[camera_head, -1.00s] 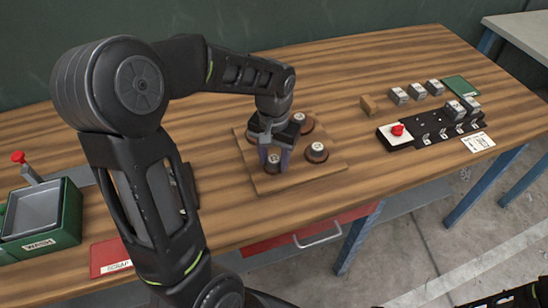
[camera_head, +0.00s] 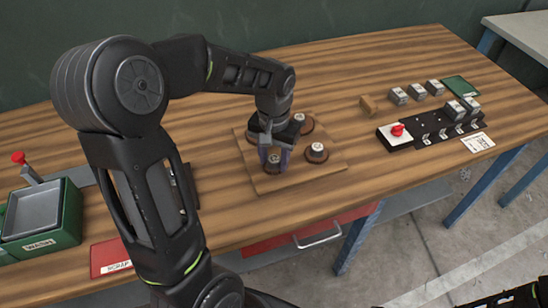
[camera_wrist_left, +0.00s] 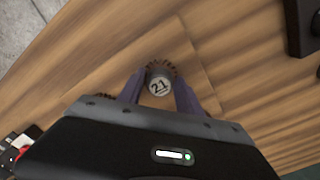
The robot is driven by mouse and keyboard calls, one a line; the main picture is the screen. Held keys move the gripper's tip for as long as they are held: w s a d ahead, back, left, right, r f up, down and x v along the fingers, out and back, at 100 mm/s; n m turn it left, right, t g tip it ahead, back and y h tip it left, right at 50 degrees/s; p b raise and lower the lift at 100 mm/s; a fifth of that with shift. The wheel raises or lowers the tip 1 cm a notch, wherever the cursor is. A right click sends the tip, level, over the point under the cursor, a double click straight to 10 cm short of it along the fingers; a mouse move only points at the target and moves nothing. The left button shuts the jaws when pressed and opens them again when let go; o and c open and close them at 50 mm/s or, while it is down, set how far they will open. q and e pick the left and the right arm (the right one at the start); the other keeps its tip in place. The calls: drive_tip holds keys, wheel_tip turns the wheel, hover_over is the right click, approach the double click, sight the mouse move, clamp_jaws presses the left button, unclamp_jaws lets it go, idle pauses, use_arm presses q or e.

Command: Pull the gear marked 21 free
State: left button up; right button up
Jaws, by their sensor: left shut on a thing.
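The gear marked 21 (camera_wrist_left: 160,86) is a brown toothed gear with a pale, numbered hub; it shows between my fingers in the left wrist view. In the head view this gear (camera_head: 273,160) is at the front of a square wooden board (camera_head: 262,186). My left gripper (camera_head: 275,158) points down over the board and is shut on the gear. Its two fingers also show in the left wrist view (camera_wrist_left: 158,92). Whether the gear is lifted off the board cannot be told. My right gripper is not clearly in view; only a dark part of mine shows at the lower right.
Other brown gears stand close by on the board, one at the right (camera_head: 316,152) and one behind (camera_head: 301,122). A green wash tray (camera_head: 68,215) and a red scrap mat (camera_head: 108,258) lie left. A black fixture with a red button (camera_head: 398,130) stands right.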

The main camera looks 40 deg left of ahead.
use_arm(q)
drive_tip(key=shift+r+p, duration=0.75)
drive_tip(key=shift+r, duration=0.35)
drive_tip(key=shift+r+p, duration=2)
drive_tip(key=shift+r, duration=0.55)
drive_tip(key=shift+w+d, duration=0.1)
